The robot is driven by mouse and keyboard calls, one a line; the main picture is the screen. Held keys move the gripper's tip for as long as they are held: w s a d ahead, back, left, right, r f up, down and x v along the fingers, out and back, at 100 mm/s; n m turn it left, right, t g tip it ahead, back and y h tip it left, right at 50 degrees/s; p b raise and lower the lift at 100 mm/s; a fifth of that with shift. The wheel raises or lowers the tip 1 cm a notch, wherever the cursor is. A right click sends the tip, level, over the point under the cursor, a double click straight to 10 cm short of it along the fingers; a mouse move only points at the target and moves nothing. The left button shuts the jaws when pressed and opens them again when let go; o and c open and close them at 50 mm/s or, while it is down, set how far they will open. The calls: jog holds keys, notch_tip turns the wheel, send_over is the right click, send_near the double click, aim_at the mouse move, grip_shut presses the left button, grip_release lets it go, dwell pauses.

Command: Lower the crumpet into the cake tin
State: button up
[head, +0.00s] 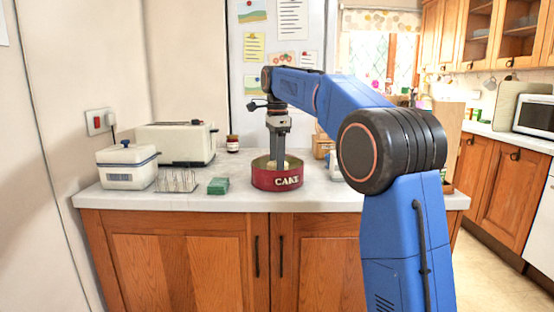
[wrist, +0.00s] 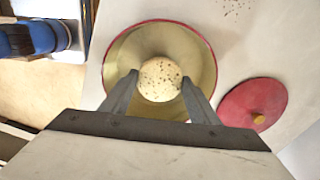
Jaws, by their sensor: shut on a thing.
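The red cake tin (head: 278,179), marked CAKE, stands open on the worktop in the head view. Its round pale inside and red rim (wrist: 205,43) show in the wrist view. The crumpet (wrist: 160,79) is round, pale and speckled. My gripper (wrist: 159,88) is shut on the crumpet, with one finger on each side of it. In the head view my gripper (head: 279,152) points straight down over the tin's mouth. The crumpet is mostly hidden there, and I cannot tell exactly how deep it sits. In the wrist view it lies within the tin's rim, nearer the gripper side.
A red lid (wrist: 252,104) with a yellow knob lies beside the tin. On the worktop (head: 325,194) to the left are a toast rack (head: 176,181), a green box (head: 218,186), a white lidded container (head: 127,166) and a toaster (head: 176,144). A jar (head: 232,143) stands behind.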

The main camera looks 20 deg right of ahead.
jog(key=shift+f, duration=2)
dwell(1.3)
jog(key=o, duration=1.1)
jog(key=shift+o, duration=0.2)
